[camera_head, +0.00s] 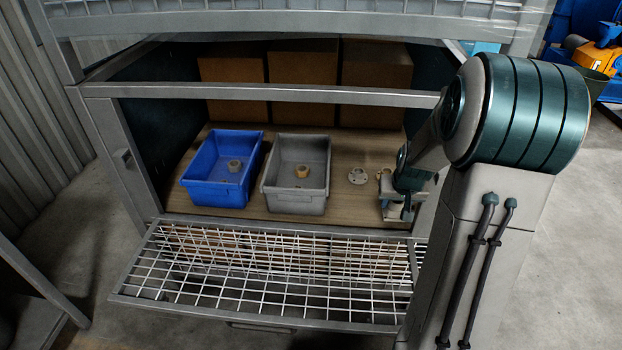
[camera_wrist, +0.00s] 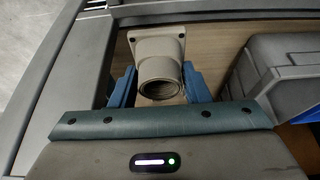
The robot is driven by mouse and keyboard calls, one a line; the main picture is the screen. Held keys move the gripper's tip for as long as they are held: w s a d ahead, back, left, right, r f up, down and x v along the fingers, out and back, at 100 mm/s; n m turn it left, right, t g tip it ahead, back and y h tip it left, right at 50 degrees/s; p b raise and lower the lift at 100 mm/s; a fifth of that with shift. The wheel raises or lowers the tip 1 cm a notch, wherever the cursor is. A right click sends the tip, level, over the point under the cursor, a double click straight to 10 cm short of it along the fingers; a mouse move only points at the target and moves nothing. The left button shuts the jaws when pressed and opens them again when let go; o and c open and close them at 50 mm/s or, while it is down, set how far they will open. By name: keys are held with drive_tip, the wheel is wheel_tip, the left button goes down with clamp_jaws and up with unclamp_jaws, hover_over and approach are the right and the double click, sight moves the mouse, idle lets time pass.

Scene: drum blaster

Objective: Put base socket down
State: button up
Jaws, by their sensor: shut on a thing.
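The collar's opening faces the wrist camera. In the head view my gripper (camera_head: 404,198) is low at the right front of the wooden shelf (camera_head: 310,210), and the socket is partly hidden there by the gripper. Whether the socket touches the shelf or hangs just above it, I cannot tell.
A grey bin (camera_head: 297,200) and a blue bin (camera_head: 216,190) stand further left, each holding a small part. Cardboard boxes (camera_head: 304,88) line the back. A metal cabinet frame and lowered mesh door (camera_head: 262,284) border the shelf.

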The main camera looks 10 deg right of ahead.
drive_tip(key=w+f+b, duration=0.1)
drive_tip(key=w+f, duration=0.1)
drive_tip(key=w, duration=0.2)
drive_tip(key=w+f+b, duration=0.1)
drive_tip(key=w+f, duration=0.1)
drive_tip(key=w, duration=0.1)
drive_tip(key=w+a+f+b, duration=0.1)
drive_tip(key=w+f, duration=0.2)
drive_tip(key=w, duration=0.1)
drive_tip(key=shift+w+b, duration=0.35)
drive_tip(key=shift+b, duration=0.05)
drive_tip(key=shift+f+b, duration=0.9)
drive_tip(key=shift+f, duration=1.05)
drive_tip(key=shift+f, duration=0.2)
drive_tip(key=o, duration=1.4)
